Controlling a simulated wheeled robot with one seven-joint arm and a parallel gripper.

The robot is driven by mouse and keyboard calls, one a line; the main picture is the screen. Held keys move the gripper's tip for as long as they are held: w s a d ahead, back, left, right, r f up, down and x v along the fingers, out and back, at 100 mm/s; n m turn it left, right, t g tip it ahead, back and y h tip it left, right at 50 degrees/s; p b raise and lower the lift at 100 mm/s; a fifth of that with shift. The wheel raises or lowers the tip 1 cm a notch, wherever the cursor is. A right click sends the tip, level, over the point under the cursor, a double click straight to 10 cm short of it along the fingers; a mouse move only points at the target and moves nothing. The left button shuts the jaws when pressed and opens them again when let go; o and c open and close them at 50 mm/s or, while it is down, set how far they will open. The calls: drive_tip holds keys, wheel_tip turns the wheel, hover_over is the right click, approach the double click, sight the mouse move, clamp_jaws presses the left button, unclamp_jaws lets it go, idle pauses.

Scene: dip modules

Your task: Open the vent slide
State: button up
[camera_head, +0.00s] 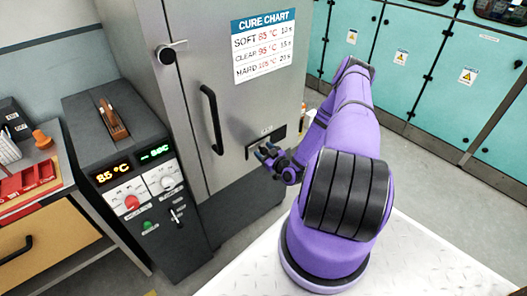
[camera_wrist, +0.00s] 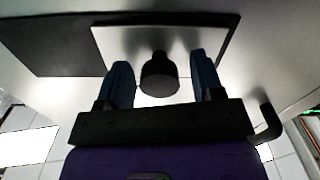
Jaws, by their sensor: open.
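The vent slide is on the lower right of the grey oven's front, where a dark vent panel (camera_head: 279,133) shows beside my gripper. In the wrist view, a black knob (camera_wrist: 160,74) stands out from a light plate (camera_wrist: 112,45) set on a dark panel (camera_wrist: 55,50). My gripper (camera_head: 264,152) is at the vent, partly covering it in the head view. In the wrist view, my gripper (camera_wrist: 161,78) is open, with one blue finger on each side of the knob. Gaps show between the knob and both fingers. The slide's opening cannot be made out.
The oven door has a long black handle (camera_head: 212,118) left of the vent and a latch (camera_head: 168,51) higher up. A cure chart (camera_head: 263,45) is on the oven. A control box (camera_head: 130,175) reading 85 °C stands at left. Teal cabinets (camera_head: 420,65) stand behind open floor.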

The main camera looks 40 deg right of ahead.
sight(276, 136)
drive_tip(key=shift+w, duration=0.2)
clamp_jaws()
drive_tip(key=d, duration=0.7)
drive_tip(key=s+d, duration=0.1)
drive_tip(key=d, duration=0.2)
drive_tip(key=shift+d, duration=0.2)
unclamp_jaws()
drive_tip(key=shift+d, duration=0.1)
drive_tip(key=s, duration=1)
drive_tip(key=shift+s+a, duration=0.35)
drive_tip(key=shift+a, duration=0.1)
